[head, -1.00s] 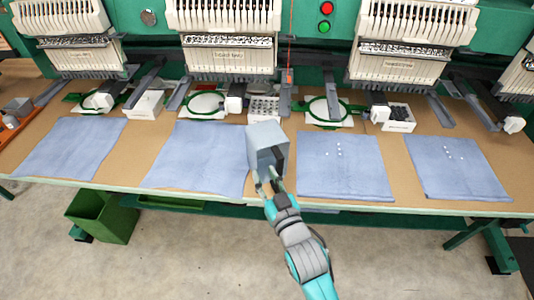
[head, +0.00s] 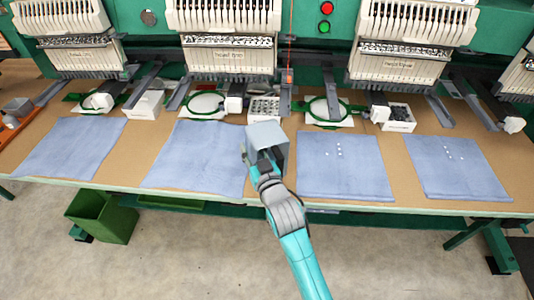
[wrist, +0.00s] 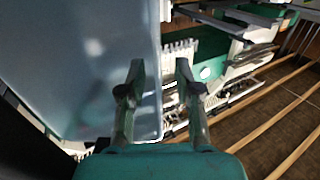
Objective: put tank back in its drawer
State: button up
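A grey box-shaped tank (head: 267,135) is at the table's front part, between two blue cloths, with a shaded side facing me. I cannot tell whether it touches the table. My gripper (head: 261,154) is at its near side, with its fingers apart. In the wrist view, the tank (wrist: 75,60) fills the left as a smooth grey-blue panel. The open fingers of my gripper (wrist: 157,72) straddle the line of its right edge, with a gap between them; contact cannot be told. No drawer can be clearly made out.
Blue cloths (head: 342,165) lie along the brown table (head: 120,165). White embroidery heads (head: 230,55) stand behind, with green hoops and white boxes (head: 398,118) under them. A green bin (head: 105,217) stands on the floor at left. An orange tray (head: 22,125) is at far left.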

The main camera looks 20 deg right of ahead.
jog(key=shift+w+a, duration=0.2)
jog(key=shift+w, duration=1.15)
jog(key=shift+c, duration=0.2)
grip_shut()
jog(key=shift+r, duration=0.1)
